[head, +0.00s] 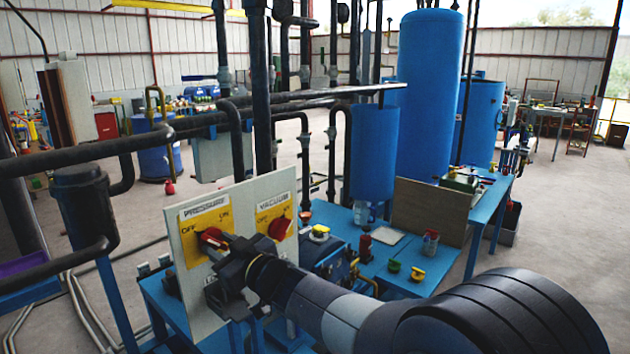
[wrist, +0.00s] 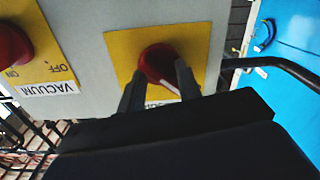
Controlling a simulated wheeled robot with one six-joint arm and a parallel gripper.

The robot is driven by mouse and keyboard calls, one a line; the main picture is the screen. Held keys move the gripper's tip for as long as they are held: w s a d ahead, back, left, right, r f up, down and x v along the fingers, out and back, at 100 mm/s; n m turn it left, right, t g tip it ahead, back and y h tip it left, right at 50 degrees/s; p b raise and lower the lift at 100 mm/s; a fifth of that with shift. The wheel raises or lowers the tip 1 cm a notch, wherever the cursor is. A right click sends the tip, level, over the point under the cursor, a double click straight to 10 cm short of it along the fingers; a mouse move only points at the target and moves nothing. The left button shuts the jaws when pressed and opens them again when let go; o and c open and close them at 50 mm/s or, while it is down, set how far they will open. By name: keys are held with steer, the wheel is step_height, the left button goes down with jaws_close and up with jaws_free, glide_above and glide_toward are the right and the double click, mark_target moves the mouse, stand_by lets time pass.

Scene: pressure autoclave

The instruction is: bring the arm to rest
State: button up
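The red pressure knob (head: 212,238) sits on a yellow plate on the upright panel (head: 192,285). My gripper (head: 222,262) is in front of this knob, reaching in from the lower right. In the wrist view, where the panel appears upside down, my gripper (wrist: 160,80) has its two dark fingers spread, one on each side of the red pressure knob (wrist: 158,62). The fingers look open around it; whether either touches it is not clear. The pressure label is mostly hidden there. The red vacuum knob (head: 280,228) is to the right, and in the wrist view (wrist: 10,46) at the left edge.
The panel stands on a blue bench (head: 400,265) with yellow-topped fittings (head: 416,273) and a small motor-like unit. Dark pipes (head: 130,147) cross close to the panel's left and above. Blue tanks (head: 428,95) stand behind. Open floor (head: 560,220) lies to the right.

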steer(key=shift+m+p, duration=0.8)
steer(key=shift+m, duration=0.9)
